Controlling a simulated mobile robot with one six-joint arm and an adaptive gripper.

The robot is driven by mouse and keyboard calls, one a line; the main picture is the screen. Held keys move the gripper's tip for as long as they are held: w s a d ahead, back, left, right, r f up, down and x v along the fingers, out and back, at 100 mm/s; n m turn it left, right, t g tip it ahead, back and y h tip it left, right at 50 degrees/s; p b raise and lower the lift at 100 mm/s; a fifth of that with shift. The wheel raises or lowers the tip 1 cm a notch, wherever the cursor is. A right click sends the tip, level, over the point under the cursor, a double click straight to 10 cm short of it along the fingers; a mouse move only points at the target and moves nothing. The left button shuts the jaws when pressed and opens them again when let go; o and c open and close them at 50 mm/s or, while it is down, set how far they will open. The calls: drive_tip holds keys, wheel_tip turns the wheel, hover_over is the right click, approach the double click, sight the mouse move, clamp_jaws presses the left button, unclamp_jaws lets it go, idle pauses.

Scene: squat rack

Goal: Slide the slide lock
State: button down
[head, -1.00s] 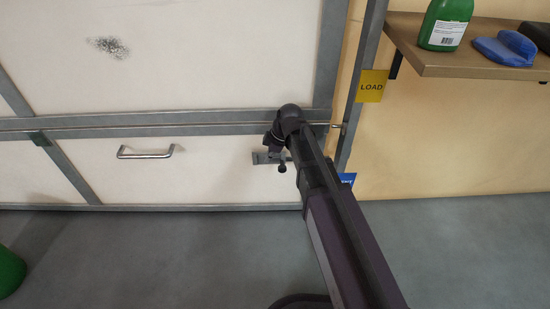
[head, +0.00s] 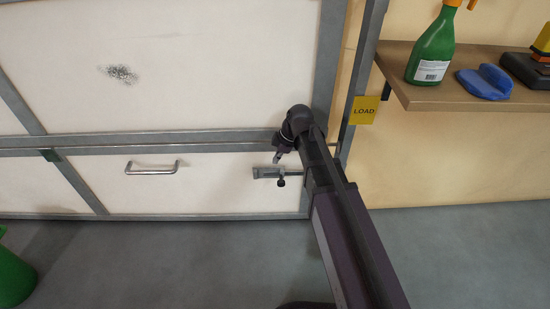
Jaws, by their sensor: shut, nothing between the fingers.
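The slide lock (head: 268,173) is a small metal plate with a dark knob (head: 281,182), low on the right part of the white panelled door (head: 215,190). Its right end runs behind my arm, so I cannot see how far the bolt reaches. My gripper (head: 277,158) is above the lock, close to it in the picture and pointing down and left. Its fingers look shut and hold nothing. A gap shows between the fingertips and the knob.
A metal handle (head: 152,168) is left of the lock. A shelf (head: 440,100) at the upper right holds a green spray bottle (head: 433,47) and a blue object (head: 485,82). A yellow LOAD sign (head: 364,110) is by the frame. A green object (head: 12,275) stands at the lower left.

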drive_tip(key=shift+d+r, duration=0.2)
drive_tip(key=shift+r, duration=0.25)
drive_tip(key=shift+r+p, duration=0.1)
drive_tip(key=shift+p, duration=0.3)
drive_tip(key=s+d+r+m+h+p, duration=0.1)
drive_tip(key=s+d+r+m+p, duration=0.2)
drive_tip(key=r+p, duration=1)
drive_tip(key=s+d+r+m+h+p, duration=0.1)
drive_tip(key=s+d+r+m+p, duration=0.3)
drive_tip(key=d+r+m+p, duration=0.5)
drive_tip(key=s+d+r+m+h+p, duration=0.2)
drive_tip(key=d+r+p, duration=0.7)
drive_tip(key=r+p, duration=0.9)
drive_tip(key=shift+s+d+m+p, duration=0.3)
drive_tip(key=shift+s+m+p, duration=0.3)
drive_tip(key=shift+s+m, duration=1.1)
drive_tip(key=shift+w+m, duration=0.5)
drive_tip(key=shift+w, duration=0.05)
